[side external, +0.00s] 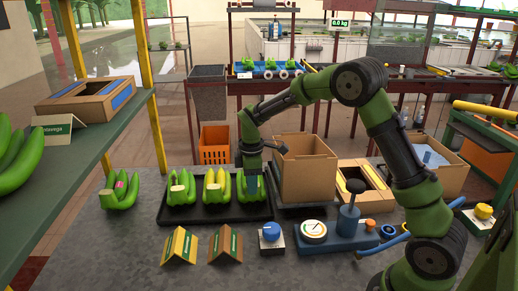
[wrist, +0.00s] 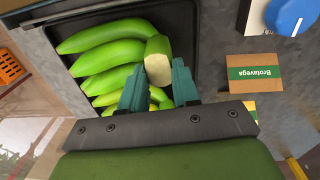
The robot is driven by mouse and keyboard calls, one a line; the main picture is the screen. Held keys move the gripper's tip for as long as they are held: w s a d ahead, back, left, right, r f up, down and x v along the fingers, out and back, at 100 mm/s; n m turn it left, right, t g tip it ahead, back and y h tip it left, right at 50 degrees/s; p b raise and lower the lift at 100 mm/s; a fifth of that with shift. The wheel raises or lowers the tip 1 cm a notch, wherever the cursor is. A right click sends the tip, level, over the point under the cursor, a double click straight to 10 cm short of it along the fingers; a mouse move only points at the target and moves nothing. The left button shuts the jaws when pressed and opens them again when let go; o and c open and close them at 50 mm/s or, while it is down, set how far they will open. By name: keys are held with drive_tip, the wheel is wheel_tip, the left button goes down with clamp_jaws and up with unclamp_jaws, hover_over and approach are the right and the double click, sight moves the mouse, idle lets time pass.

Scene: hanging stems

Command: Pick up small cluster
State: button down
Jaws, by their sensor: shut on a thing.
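The fingers are shut on the cluster, with several green fingers of fruit (wrist: 115,60) spreading to the left. The cluster still appears to be down at the tray.
An open cardboard box (side external: 305,170) stands right of the tray. Folded cards (side external: 226,245), a blue button (side external: 271,232) and a dial (side external: 314,231) are in front. A shelf (side external: 90,135) is at left.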

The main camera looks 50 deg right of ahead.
wheel_tip(320, 180, up, 13)
drive_tip(key=a, duration=0.1)
drive_tip(key=s+a+r+m, duration=0.4)
drive_tip(key=s+r+m, duration=0.2)
drive_tip(key=s+m, duration=0.2)
drive_tip(key=shift+s+a+r+m, duration=0.25)
drive_tip(key=shift+r+m, duration=0.15)
drive_tip(key=shift+m, duration=0.4)
